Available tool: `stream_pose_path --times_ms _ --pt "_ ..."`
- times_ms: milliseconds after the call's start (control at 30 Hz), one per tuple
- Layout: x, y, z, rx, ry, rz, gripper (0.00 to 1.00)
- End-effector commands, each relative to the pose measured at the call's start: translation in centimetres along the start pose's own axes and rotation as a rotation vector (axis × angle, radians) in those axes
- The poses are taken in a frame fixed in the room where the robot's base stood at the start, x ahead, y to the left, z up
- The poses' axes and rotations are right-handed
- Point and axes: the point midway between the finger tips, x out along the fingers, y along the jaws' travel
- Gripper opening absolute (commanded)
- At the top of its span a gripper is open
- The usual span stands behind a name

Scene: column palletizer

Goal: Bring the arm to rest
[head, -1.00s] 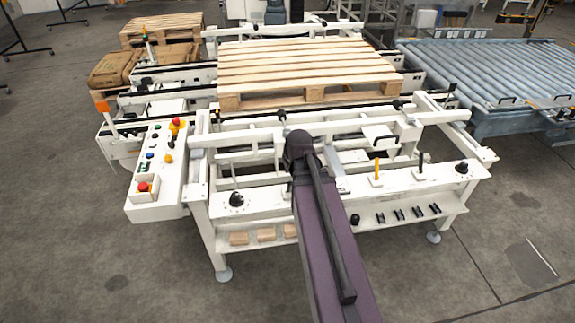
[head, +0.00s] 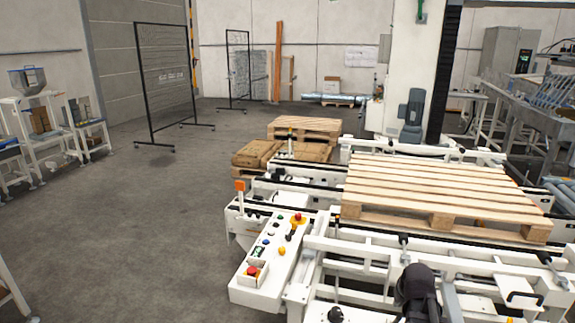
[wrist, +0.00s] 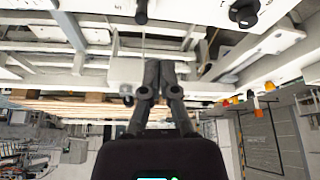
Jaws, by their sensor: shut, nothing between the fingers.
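My gripper (wrist: 158,80) shows in the wrist view with its two dark fingers together, shut and empty. White frame parts of the palletizer lie beyond the fingertips. In the head view only a dark arm joint of mine shows at the lower right, in front of the white palletizer frame (head: 345,262). The fingers are not visible in the head view. The wrist view appears upside down, with the floor and room in its lower part.
A wooden pallet (head: 440,190) lies on the palletizer. A control panel (head: 270,262) with coloured buttons stands at its front left corner. More pallets (head: 305,128) stand behind. Open grey floor (head: 130,230) lies to the left. Black-framed screens (head: 165,85) stand farther back.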

Motion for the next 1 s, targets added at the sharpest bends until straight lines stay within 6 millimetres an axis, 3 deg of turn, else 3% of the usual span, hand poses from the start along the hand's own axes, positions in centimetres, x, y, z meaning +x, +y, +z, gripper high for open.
stream_pose_path --times_ms 267,600,800,1000 --pt "-1.3 -6.1 1.6 -0.040 -0.112 -0.036 0.00" --pt "-4.0 -14.4 5.4 -0.100 -0.300 -0.051 0.00" --pt "-5.2 -17.2 7.2 -0.123 -0.375 -0.042 0.00" --pt "-5.6 -18.1 7.9 -0.129 -0.401 -0.036 0.00"
